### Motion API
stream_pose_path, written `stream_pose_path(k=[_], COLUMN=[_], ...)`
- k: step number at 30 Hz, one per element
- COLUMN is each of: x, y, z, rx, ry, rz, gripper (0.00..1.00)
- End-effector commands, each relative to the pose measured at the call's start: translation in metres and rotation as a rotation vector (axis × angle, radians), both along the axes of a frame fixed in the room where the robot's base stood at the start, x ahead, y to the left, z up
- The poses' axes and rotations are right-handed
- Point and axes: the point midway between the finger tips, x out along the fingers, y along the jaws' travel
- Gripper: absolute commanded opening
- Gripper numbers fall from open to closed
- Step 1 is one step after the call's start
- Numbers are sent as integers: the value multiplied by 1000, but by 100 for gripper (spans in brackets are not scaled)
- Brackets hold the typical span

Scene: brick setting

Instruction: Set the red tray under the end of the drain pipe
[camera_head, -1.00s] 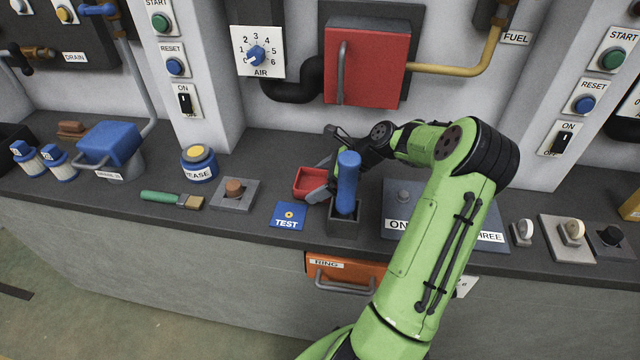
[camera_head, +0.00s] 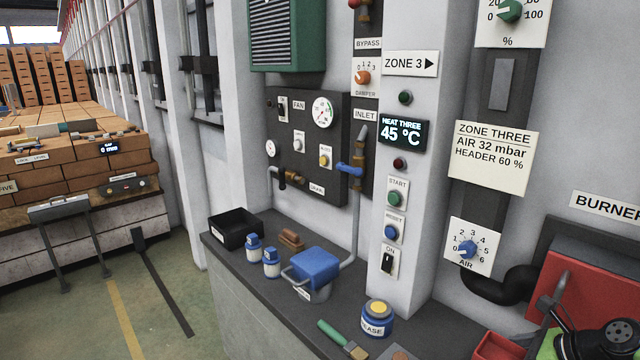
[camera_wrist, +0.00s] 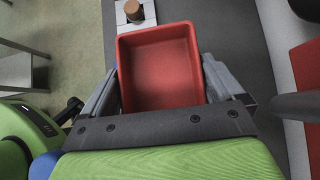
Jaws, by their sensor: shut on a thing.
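The red tray (camera_wrist: 160,70) is empty and sits between the two grey fingers of my gripper (camera_wrist: 158,78) in the wrist view. The fingers are shut on its sides. In the head view, part of the tray (camera_head: 494,346) shows at the lower right edge; my dark wrist stands beside it, and the fingers are not clear there. The grey drain pipe (camera_head: 272,184) comes from a brass valve by the DRAIN label (camera_head: 317,189) and bends down at the left of the dark panel. Its lower end is above the back of the bench, near the black box.
On the bench (camera_head: 240,290) are a black open box (camera_head: 234,229), two blue-white bottles (camera_head: 262,255), a brown block (camera_head: 291,239), a blue-lidded container (camera_head: 315,270), a grease tin (camera_head: 377,318) and a green-handled brush (camera_head: 335,335). Some bench surface under the drain pipe looks clear.

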Motion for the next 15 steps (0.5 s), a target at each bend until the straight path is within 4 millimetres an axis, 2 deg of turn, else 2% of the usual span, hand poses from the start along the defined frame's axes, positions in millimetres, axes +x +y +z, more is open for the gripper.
stream_pose_path(k=[1, 6, 15], x=[0, 0, 0], y=[0, 0, 0], z=[24, 58, 92], rx=[-1, -1, -1], ry=[-2, -2, -2], rz=[1, 1, 1], gripper=[40, 40, 40])
